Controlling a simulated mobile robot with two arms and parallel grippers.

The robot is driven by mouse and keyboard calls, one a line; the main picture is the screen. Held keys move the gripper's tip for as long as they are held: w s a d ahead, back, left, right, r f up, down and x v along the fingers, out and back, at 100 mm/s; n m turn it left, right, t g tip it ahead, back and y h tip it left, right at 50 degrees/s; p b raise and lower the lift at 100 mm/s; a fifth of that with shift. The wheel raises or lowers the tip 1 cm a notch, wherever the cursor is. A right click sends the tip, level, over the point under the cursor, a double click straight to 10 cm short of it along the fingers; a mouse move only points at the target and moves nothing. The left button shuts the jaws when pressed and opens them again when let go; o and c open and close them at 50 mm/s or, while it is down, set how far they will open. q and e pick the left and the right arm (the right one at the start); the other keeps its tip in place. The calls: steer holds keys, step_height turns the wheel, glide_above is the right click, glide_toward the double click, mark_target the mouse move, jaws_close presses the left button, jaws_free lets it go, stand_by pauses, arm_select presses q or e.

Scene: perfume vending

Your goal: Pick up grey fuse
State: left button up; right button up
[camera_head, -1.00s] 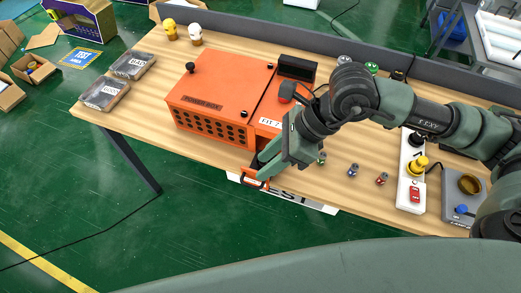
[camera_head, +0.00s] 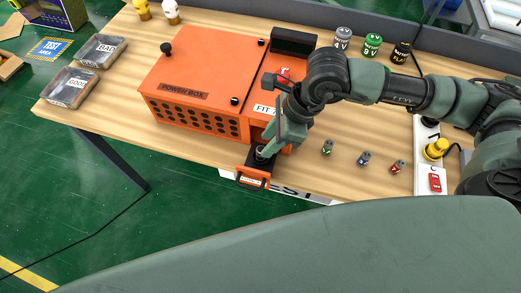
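No fuse that is plainly grey shows. Three small fuse-like parts stand on the wooden table right of the orange power box (camera_head: 205,70): one with green (camera_head: 327,147), one bluish or grey-blue (camera_head: 364,159), and one red (camera_head: 397,167). A small drawer with an orange handle (camera_head: 253,180) sticks out of the box's front right. My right gripper (camera_head: 264,156) points down at this drawer. Its fingertips are low and partly hidden, so I cannot tell whether they are open or hold anything. The drawer's contents are hidden. My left gripper is out of view.
Several batteries, one grey (camera_head: 342,40), one green (camera_head: 371,44) and one black (camera_head: 401,51), stand at the table's back. A white switch strip with a yellow button (camera_head: 436,149) is at right. Trays marked BAD (camera_head: 97,50) and GOOD (camera_head: 70,87) lie at left.

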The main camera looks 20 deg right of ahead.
steer(key=p+x, duration=0.1)
steer(key=x, duration=0.2)
steer(key=shift+f+p, duration=0.3)
steer(key=shift+p, duration=0.1)
steer(key=shift+w+a+f, duration=0.1)
steer(key=shift+a+f, duration=0.05)
steer(key=shift+f, duration=0.4)
jaws_close()
steer(key=shift+r, duration=0.15)
